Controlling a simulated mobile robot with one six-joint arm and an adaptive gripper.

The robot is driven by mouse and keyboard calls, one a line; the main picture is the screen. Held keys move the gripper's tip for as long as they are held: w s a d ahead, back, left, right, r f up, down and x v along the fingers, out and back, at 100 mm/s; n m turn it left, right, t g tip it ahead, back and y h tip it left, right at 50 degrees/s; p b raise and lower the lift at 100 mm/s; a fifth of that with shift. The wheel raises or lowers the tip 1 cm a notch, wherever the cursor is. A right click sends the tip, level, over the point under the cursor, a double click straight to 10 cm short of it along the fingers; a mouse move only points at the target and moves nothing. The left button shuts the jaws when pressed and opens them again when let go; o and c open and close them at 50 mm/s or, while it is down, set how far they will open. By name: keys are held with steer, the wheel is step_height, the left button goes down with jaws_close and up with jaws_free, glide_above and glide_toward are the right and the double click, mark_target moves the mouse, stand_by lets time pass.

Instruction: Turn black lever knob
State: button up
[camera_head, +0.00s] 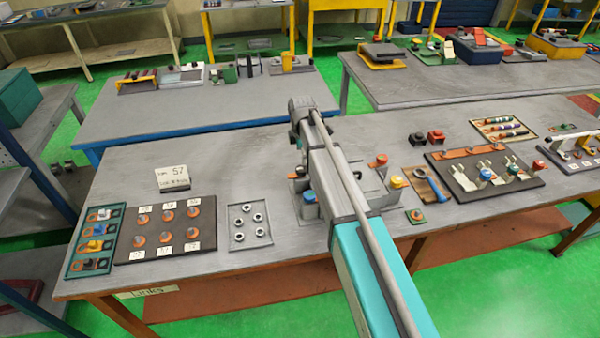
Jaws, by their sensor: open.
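I cannot single out a black lever knob with certainty. A teal panel (72,267) at the bench's left end carries a column of small levers, with blue (97,229) and yellow (95,246) parts; the lowest row (92,264) looks dark and orange.
A dark board with orange round parts (165,237) and a grey tray of nuts (249,227) lie left of my arm. A small sign (172,177) stands behind them. Fixtures with blue (309,197) and yellow (397,181) parts crowd around my arm.

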mark_target(301, 168)
steer(key=shift+f+b, duration=2.85)
steer(key=shift+f, duration=0.25)
